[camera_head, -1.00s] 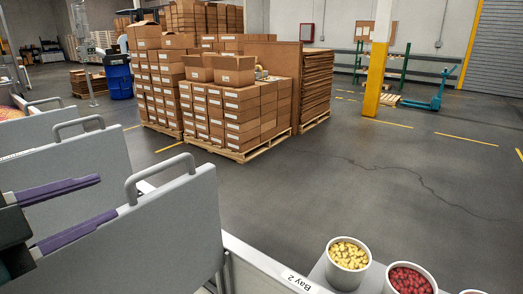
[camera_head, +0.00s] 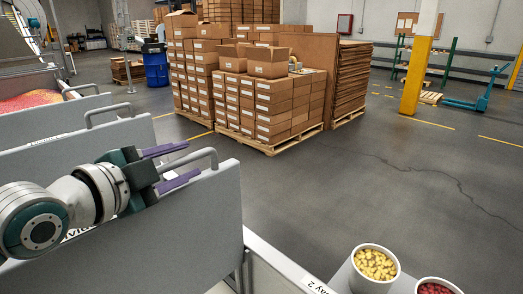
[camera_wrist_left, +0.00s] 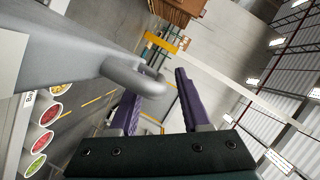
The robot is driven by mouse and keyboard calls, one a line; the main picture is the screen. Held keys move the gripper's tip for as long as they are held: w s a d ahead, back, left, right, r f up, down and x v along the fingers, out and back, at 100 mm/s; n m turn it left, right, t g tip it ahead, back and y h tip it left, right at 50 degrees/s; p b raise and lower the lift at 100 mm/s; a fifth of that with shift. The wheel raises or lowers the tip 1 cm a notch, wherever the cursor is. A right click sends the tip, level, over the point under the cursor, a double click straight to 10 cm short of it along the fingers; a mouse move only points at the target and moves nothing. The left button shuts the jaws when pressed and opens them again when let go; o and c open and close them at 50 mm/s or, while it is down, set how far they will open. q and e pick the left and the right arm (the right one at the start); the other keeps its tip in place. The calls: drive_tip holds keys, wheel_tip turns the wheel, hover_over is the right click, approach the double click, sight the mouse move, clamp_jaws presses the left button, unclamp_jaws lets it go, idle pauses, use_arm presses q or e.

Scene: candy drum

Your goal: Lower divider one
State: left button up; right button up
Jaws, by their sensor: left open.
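Several grey upright divider panels stand at the left in the head view. The nearest divider (camera_head: 200,225) has a looped grey handle (camera_head: 205,153) on its top edge and a label mostly hidden by my arm. The handle also shows in the wrist view (camera_wrist_left: 135,76). My left gripper (camera_head: 193,160) is open at this handle, its purple fingers pointing right along it. In the left wrist view my open gripper (camera_wrist_left: 157,84) has the handle's end close to and partly between the fingertips, with no grip on it. My right gripper is out of view.
Another divider (camera_head: 40,165) with its handle (camera_head: 100,106) stands behind. Red and yellow candy (camera_head: 30,101) lies at far left. Cups of yellow (camera_head: 376,264) and red candy (camera_head: 435,289) stand at lower right.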

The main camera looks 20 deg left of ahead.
use_arm(q)
drive_tip(key=shift+w, duration=0.15)
drive_tip(key=shift+c, duration=0.3)
clamp_jaws()
idle(1.1)
